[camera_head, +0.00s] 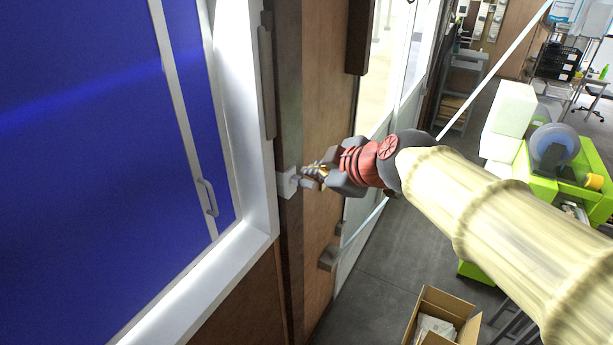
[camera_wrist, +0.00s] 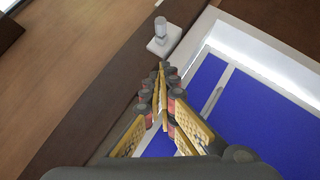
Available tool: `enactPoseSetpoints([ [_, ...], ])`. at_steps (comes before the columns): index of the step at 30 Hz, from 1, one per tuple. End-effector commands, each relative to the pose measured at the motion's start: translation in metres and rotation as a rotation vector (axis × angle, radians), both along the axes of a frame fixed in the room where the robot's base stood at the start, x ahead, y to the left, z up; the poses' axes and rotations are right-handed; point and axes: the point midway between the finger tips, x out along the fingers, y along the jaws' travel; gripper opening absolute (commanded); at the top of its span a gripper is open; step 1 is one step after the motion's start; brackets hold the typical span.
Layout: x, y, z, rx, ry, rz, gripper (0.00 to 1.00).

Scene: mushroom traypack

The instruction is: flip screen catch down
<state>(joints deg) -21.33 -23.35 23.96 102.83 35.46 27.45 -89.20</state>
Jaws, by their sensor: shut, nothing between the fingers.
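The screen catch (camera_head: 287,183) is a small pale plate with a stubby knob, fixed to the brown post beside the white window frame. In the wrist view the catch (camera_wrist: 162,42) is just beyond my fingertips, its knob pointing toward the top of the picture. My gripper (camera_head: 307,174) is at the catch's right side in the head view, very close to it. In the wrist view the fingers of my gripper (camera_wrist: 164,68) meet at the tips and hold nothing. I cannot tell whether the fingertips touch the catch.
A blue screen (camera_head: 90,150) in a white frame (camera_head: 240,120) fills the left, with a slim pale handle (camera_head: 208,197). Wooden panels and a door stand beside the post. A green machine (camera_head: 597,200) and an open cardboard box (camera_head: 440,318) are at the right, with grey floor between.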

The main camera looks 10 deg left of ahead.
Motion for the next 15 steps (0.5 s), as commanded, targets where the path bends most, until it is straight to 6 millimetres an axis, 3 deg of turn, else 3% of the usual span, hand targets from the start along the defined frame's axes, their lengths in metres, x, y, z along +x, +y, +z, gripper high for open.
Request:
enactPoseSetpoints([
  [12,0.05,0.043,-0.047,-0.002,0.005,0.001,0.0],
  [15,0.059,0.037,-0.06,-0.001,0.004,-0.002,0.0],
])
